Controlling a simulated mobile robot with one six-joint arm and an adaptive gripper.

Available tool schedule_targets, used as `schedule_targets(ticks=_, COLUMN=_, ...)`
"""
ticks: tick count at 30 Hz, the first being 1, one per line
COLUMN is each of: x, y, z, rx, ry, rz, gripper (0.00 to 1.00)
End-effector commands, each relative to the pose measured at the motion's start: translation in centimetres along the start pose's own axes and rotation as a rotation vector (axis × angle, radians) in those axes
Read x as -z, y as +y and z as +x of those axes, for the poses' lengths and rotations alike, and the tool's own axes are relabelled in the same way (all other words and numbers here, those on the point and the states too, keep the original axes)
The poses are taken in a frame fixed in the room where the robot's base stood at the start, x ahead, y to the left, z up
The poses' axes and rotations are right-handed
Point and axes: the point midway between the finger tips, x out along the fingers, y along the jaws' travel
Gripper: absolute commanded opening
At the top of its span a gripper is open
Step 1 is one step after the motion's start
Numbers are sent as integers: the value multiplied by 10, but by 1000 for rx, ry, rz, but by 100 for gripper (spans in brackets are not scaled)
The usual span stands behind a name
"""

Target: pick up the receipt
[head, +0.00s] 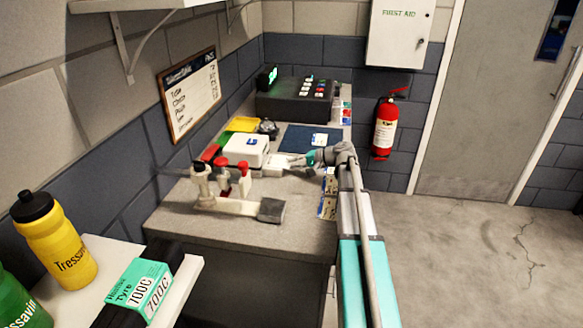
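My gripper (309,160) is over the bench, at its right side, reaching in from the right with its fingers pointing left. It is small in the picture and I cannot tell whether it is open or shut. A small pale, flat piece (278,166) lies just left of and below the fingers; it may be the receipt, but it is too small to be sure. A white box with a blue mark (244,150) sits left of the gripper. A small white-and-blue card (320,140) lies on the dark blue mat (297,138) behind the gripper.
The grey bench (225,228) holds a black till (293,102), red-topped bottles (222,178) and a pale tool with a dark head (271,211). A near shelf (185,282) carries a yellow bottle (58,243) and a tyre box (140,290). The floor at right is clear.

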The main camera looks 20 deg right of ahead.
Motion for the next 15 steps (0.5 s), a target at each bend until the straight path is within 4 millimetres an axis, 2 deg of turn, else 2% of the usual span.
schedule_targets(ticks=6, x=0, y=1, z=12, rx=0, ry=0, rz=0, gripper=26)
schedule_targets(ticks=15, x=0, y=0, z=15, rx=0, ry=1, rz=0, gripper=26)
